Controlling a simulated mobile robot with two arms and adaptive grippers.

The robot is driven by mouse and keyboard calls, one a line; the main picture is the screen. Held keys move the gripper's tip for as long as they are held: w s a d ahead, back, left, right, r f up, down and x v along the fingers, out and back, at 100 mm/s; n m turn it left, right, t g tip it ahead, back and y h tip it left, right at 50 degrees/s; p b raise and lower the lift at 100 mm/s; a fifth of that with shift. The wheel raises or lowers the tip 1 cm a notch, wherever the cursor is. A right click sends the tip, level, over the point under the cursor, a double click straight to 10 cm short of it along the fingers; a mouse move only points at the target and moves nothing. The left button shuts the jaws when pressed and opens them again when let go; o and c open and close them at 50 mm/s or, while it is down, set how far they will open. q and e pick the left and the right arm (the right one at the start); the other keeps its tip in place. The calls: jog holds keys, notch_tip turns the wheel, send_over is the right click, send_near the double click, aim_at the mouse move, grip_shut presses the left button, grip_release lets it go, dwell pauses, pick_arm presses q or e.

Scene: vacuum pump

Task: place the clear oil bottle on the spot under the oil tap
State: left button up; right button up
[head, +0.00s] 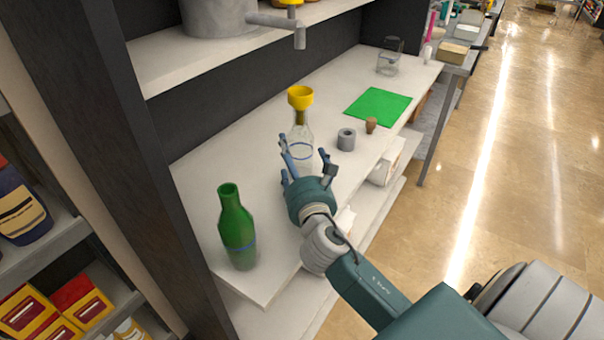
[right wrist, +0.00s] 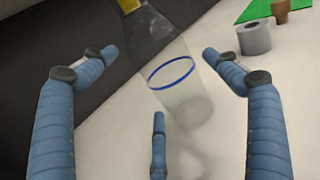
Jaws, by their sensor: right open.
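The clear oil bottle (head: 301,138) stands upright on the white shelf, with a blue ring around its body and a yellow funnel (head: 300,97) on its neck. In the right wrist view the bottle (right wrist: 182,88) appears beyond and between the fingers. My right gripper (head: 309,168) is open and empty, just in front of the bottle; contact cannot be told. The grey oil tap (head: 299,36) sticks out from a grey tank (head: 214,16) on the upper shelf. The spot under it has no visible mark. My left gripper is not in view.
A green bottle (head: 236,226) stands near the shelf's left front. A grey ring (head: 346,139), a cork (head: 371,125), a green mat (head: 377,106) and a glass jar (head: 388,63) lie to the right. The shelf surface behind the bottles is bare.

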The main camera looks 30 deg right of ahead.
jog(key=b+v, duration=0.1)
jog(key=v, duration=0.7)
jog(key=shift+s+a, duration=0.1)
jog(key=shift+s, duration=0.1)
jog(key=shift+s+a, duration=0.2)
jog(key=shift+s, duration=0.3)
